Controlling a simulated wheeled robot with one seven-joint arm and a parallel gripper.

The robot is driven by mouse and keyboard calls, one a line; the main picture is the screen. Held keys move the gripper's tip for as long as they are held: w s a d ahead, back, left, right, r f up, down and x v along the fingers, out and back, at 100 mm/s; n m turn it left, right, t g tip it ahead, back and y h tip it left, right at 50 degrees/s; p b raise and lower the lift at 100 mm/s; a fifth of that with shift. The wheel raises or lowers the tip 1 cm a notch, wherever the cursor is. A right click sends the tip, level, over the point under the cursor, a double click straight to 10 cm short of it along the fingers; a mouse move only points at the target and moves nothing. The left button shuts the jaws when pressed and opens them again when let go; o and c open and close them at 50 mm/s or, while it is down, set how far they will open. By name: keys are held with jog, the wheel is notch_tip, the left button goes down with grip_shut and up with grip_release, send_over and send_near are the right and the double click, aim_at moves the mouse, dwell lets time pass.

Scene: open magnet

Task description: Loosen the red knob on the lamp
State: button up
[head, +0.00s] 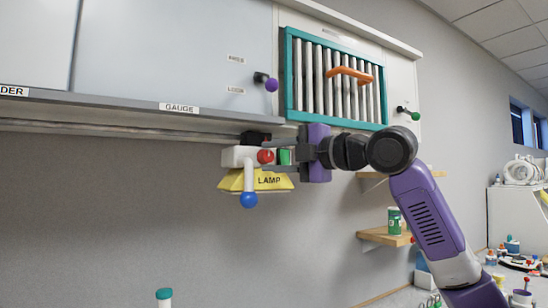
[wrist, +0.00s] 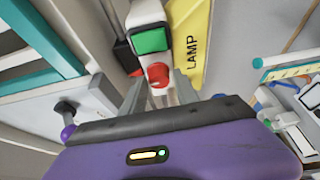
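The yellow lamp (head: 258,181), labelled LAMP, hangs under the shelf from a white housing (head: 235,156); its yellow side also shows in the wrist view (wrist: 190,45). The red knob (head: 265,156) sits on the housing and shows in the wrist view (wrist: 158,74) ahead of the purple palm. A green block-like part (head: 285,157) is beside it, and a blue ball (head: 249,200) hangs on a white stem below. My gripper (wrist: 158,92) is close to the lamp, its grey fingers apart on either side of the red knob. I cannot tell whether they touch it.
The shelf edge (head: 180,107) with a GAUGE label runs just above. A teal-framed grille (head: 288,75) with an orange handle (head: 349,75) is above my gripper. A purple knob (head: 271,85) and a green knob (head: 415,116) flank it. Wooden shelves (head: 380,237) stand right. Below the lamp is open space.

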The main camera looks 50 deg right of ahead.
jog(key=shift+s, duration=0.1)
jog(key=s+b, duration=0.2)
jog(key=s, duration=0.5)
jog(key=shift+s+d+b, duration=0.25)
jog(key=shift+d+b, duration=0.05)
jog(key=shift+d, duration=0.15)
